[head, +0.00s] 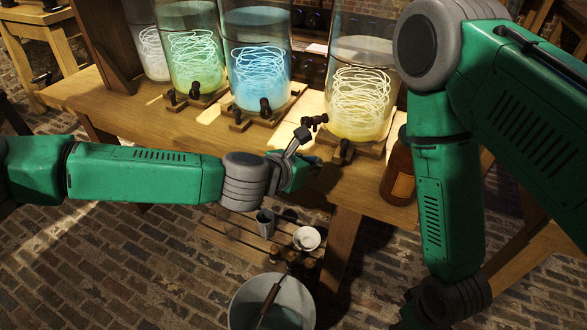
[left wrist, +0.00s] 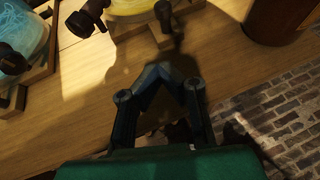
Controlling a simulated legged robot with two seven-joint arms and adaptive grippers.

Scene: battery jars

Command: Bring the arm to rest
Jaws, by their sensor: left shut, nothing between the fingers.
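My left arm comes in from the left in the head view. Its gripper (head: 314,165) is over the front of the wooden bench (head: 140,125), close to the yellow-glowing jar. In the left wrist view the gripper's dark fingers (left wrist: 163,76) meet at the tips with nothing between them. Beyond them, apart, is a dark tap (left wrist: 164,14) of the yellow jar (head: 358,95).
A blue-glowing jar (head: 256,70), a green-glowing jar (head: 194,60) and a paler jar (head: 151,50) stand along the bench. A brown bottle (head: 398,172) stands near the right arm. Below are a grey cup (head: 265,222), a white bowl (head: 306,238) and a bucket (head: 240,301).

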